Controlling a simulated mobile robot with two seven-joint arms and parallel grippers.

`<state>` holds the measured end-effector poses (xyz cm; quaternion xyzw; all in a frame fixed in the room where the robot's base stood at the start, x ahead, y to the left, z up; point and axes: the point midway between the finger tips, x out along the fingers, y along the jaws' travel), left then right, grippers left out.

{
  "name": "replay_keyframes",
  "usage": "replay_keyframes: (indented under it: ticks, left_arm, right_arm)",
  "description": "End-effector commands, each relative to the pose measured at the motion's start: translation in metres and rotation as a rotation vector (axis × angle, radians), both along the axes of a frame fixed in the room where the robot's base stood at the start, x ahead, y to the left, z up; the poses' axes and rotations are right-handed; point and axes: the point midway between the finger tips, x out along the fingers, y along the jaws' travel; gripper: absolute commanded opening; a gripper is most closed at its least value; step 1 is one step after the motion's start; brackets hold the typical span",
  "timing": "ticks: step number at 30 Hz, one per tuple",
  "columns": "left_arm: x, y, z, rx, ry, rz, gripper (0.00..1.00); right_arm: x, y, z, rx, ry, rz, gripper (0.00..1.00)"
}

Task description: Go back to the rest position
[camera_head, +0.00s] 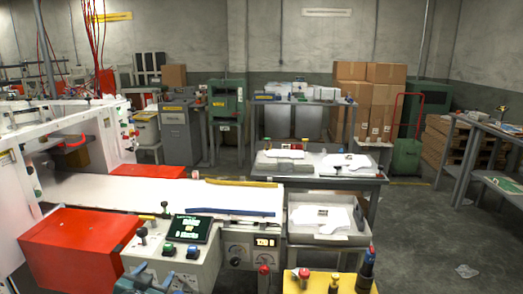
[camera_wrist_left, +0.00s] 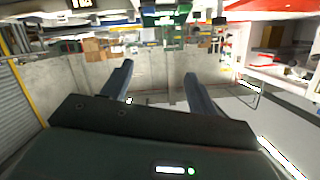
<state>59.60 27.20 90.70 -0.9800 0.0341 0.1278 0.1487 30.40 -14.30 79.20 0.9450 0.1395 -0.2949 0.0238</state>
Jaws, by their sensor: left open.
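My left gripper (camera_wrist_left: 158,73) shows in the left wrist view, where the room appears upside down. Its two grey fingers stand apart with nothing between them. The gap looks out over the room and back wall. In the head view a teal clamp-like part shows at the bottom edge, left of centre; I cannot tell whether it is my gripper. My right gripper is in neither view. The film machine's white bed (camera_head: 180,192) runs across the left, with a blue bar (camera_head: 230,212) and a yellow bar (camera_head: 234,182) on it.
A control panel (camera_head: 184,229) with a lit screen and knobs stands close in front. A red cover (camera_head: 78,242) is left of it. Grey tables (camera_head: 372,182) hold white sheets. Grey floor (camera_head: 420,250) is open at right.

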Motion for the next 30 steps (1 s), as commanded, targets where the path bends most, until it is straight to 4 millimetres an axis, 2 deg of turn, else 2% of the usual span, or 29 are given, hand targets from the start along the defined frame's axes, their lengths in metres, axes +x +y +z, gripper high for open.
replay_keyframes:
  ticks: [1,5,6,9,12,15,18,20,30]
  left_arm:
    - [-0.029,-0.016,-0.026,-0.017,0.044,-0.023,0.59]
    - [-0.105,-0.056,-0.075,-0.074,0.147,-0.077,0.59]
    - [-0.131,-0.068,-0.086,-0.095,0.180,-0.089,0.59]
    - [-0.190,-0.093,-0.105,-0.148,0.252,-0.113,0.59]
    - [-0.238,-0.110,-0.113,-0.195,0.311,-0.124,0.59]
    - [-0.270,-0.121,-0.115,-0.229,0.350,-0.128,0.59]
    - [-0.287,-0.127,-0.115,-0.247,0.373,-0.129,0.59]
    - [-0.292,-0.129,-0.115,-0.253,0.377,-0.129,0.59]
    - [-0.292,-0.129,-0.115,-0.253,0.377,-0.129,0.59]
  right_arm:
    - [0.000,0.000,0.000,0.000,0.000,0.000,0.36]
    - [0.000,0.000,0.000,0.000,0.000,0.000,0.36]
    - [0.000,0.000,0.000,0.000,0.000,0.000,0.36]
    - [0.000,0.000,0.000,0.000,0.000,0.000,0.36]
    - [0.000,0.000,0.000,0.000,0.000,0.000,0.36]
    - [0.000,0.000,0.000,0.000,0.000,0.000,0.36]
    - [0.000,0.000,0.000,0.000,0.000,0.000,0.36]
    - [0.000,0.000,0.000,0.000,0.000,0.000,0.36]
    - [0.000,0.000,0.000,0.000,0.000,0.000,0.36]
